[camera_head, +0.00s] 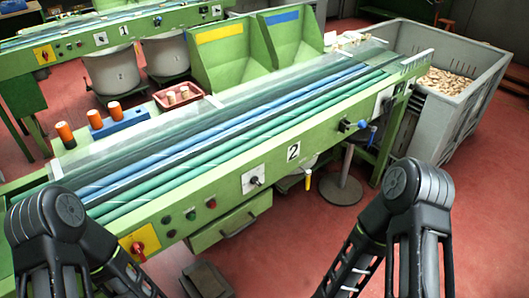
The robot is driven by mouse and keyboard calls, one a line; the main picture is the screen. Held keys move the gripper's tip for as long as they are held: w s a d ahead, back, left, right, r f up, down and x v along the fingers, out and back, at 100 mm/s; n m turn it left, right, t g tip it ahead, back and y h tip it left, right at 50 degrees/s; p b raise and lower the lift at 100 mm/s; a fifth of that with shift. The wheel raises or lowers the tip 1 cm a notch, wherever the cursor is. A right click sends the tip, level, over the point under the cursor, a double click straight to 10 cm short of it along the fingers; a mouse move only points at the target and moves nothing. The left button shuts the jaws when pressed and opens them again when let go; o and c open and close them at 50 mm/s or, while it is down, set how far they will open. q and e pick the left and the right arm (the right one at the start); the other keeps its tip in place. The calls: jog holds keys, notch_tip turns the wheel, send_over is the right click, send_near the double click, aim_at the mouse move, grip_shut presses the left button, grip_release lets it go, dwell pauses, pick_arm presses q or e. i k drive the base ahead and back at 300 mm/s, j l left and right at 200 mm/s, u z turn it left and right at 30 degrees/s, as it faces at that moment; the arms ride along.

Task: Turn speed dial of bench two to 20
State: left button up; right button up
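Bench two (215,168) is a long green bench with a white plate marked 2 (293,152) on its front. A white plate with a small dark knob (255,181), which looks like a dial, sits left of the number. Its scale and setting are too small to read. A second white plate (385,101) with a dark part is further right on the front. Both of my black arms stand in the foreground, one at the left and one at the right. Their grippers are outside the frame, and neither arm touches the bench.
A red switch on yellow (138,246) and several push buttons (190,215) are on the front's left. A drawer (232,227) juts out below the knob. A blue-handled valve (362,125) and a stool (341,188) are at right. A grey cork bin (455,100) stands beyond.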

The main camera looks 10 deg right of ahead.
aim_at(255, 180)
jog(key=i+l+u, duration=0.3)
jog(key=l, duration=0.85)
jog(key=i+l+u, duration=0.2)
jog(key=l+u, duration=0.15)
jog(key=l, duration=0.85)
jog(key=l+u, duration=0.3)
jog(key=l, duration=0.95)
jog(key=k+l, duration=0.1)
jog(key=l, duration=0.3)
jog(key=k+l+u, duration=0.1)
jog(key=l, duration=0.3)
